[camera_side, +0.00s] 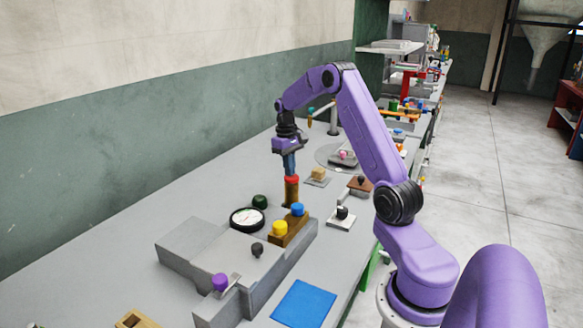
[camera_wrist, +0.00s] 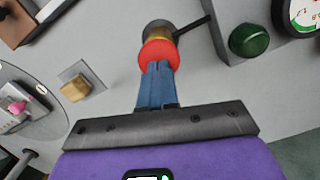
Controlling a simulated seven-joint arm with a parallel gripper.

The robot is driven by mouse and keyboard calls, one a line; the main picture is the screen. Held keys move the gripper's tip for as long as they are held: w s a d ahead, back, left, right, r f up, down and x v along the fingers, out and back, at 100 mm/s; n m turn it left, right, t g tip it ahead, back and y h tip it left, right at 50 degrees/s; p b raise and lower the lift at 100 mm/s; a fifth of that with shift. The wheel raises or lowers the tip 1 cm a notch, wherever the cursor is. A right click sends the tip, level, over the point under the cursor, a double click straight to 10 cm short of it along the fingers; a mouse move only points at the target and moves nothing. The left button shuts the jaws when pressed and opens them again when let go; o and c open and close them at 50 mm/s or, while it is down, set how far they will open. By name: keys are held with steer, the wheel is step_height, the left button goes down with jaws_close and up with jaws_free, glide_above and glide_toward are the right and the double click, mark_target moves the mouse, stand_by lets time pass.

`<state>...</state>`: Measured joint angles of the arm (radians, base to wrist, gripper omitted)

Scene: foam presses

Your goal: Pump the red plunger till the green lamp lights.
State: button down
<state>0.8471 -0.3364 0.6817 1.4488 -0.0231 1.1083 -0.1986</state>
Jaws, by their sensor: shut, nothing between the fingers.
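The red plunger (camera_side: 292,179) stands upright on a brown cylinder on the grey bench. In the wrist view its round red top (camera_wrist: 158,52) is just beyond my fingertips. My gripper (camera_side: 290,173) points down directly over it, with both blue fingers together and empty. The fingertips (camera_wrist: 157,66) overlap the red top's edge in the wrist view; I cannot tell whether they touch it or sit slightly above. The green lamp (camera_side: 260,201) is a dark green dome beside the plunger and looks unlit. It also shows in the wrist view (camera_wrist: 249,40).
A round white gauge (camera_side: 247,219) stands near the lamp. A block with yellow (camera_side: 280,228) and blue (camera_side: 297,209) knobs is in front of the plunger. A small tan block (camera_side: 318,174) lies to the right. A blue mat (camera_side: 305,303) lies near the bench's front edge.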

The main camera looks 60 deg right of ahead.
steer(key=w, duration=0.2)
steer(key=w+r, duration=0.1)
steer(key=shift+d, duration=0.4)
step_height(320, 180, up, 17)
steer(key=w, duration=0.1)
steer(key=shift+w+d+r, duration=0.2)
steer(key=shift+w+d, duration=0.05)
stand_by(0.6)
steer(key=shift+f, duration=0.1)
stand_by(0.9)
